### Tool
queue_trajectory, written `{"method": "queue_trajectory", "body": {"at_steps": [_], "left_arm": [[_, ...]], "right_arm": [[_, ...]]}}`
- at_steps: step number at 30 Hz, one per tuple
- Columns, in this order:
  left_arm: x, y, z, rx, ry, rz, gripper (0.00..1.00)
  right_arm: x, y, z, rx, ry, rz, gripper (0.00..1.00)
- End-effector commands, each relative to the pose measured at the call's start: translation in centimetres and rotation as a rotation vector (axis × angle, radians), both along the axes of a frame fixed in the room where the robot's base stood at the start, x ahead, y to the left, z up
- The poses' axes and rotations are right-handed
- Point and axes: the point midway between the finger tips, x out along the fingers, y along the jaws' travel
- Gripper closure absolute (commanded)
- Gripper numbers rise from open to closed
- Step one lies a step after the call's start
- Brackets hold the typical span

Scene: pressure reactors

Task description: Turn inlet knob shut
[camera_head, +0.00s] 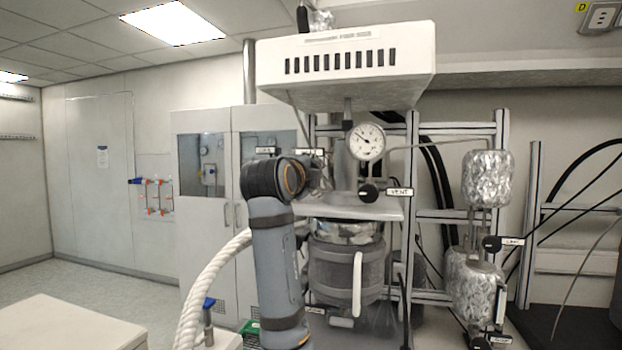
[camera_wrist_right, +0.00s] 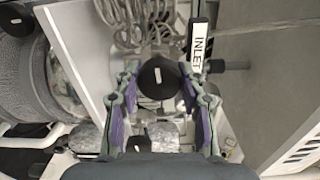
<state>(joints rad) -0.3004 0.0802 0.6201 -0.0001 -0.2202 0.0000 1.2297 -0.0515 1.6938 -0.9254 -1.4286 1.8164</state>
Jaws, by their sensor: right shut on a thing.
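The inlet knob (camera_wrist_right: 157,76) is a round black knob with a small white mark on its face, seen in the right wrist view. A white INLET label (camera_wrist_right: 197,50) is just to its right. My right gripper (camera_wrist_right: 158,78) has one finger on each side of the knob and is shut on it. In the head view my grey right arm rises from the bottom centre to the left side of the pressure reactor (camera_head: 345,65). Its wrist hides the inlet knob there, and the fingers cannot be made out. My left gripper is not in view.
A black VENT knob (camera_head: 368,193) and a pressure gauge (camera_head: 366,141) are on the reactor's front. Foil-wrapped vessels (camera_head: 488,178) stand at the right on the metal frame. A thick white hose (camera_head: 208,285) curves left of my arm. Coiled tubing (camera_wrist_right: 140,22) lies beyond the knob.

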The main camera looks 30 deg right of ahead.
Motion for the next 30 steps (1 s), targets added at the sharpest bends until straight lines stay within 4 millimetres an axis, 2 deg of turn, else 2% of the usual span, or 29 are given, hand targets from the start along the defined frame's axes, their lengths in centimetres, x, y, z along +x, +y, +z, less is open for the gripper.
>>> {"method": "queue_trajectory", "body": {"at_steps": [9,23,24,28,30], "left_arm": [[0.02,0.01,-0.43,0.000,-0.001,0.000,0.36],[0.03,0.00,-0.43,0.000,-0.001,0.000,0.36],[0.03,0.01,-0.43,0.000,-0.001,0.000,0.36],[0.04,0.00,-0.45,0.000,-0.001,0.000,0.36],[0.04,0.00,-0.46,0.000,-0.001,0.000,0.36]], "right_arm": [[-0.08,0.00,0.48,0.047,-0.072,0.002,0.91],[-0.13,-0.02,0.57,0.052,-0.079,0.002,0.91],[-0.14,-0.02,0.57,0.052,-0.079,0.002,0.55],[-0.11,-0.02,0.46,0.053,-0.077,0.001,0.37],[-0.10,-0.02,0.39,0.054,-0.075,0.001,0.36]]}}
